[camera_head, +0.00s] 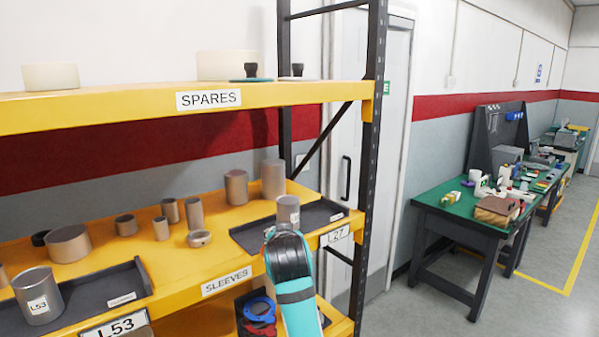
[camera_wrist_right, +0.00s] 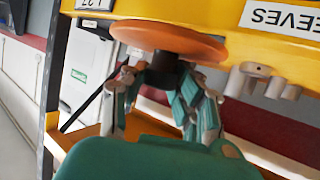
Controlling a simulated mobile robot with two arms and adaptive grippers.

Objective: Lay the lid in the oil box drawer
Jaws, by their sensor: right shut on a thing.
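In the right wrist view, which is upside down, my right gripper (camera_wrist_right: 155,80) is shut on the black knob (camera_wrist_right: 168,71) of an orange disc-shaped lid (camera_wrist_right: 165,38). The lid is in front of the yellow shelf edge with the SLEEVES label; I cannot tell whether they touch. In the head view, my teal right arm reaches to the shelf's right end, and its gripper and the lid are hidden. My left gripper is not in view. I cannot make out an oil box drawer in either view.
Blue and red rings (camera_head: 260,309) lie below. Knobbed lids (camera_head: 251,73) sit on the SPARES shelf. A green workbench (camera_head: 448,207) stands right, beyond open floor.

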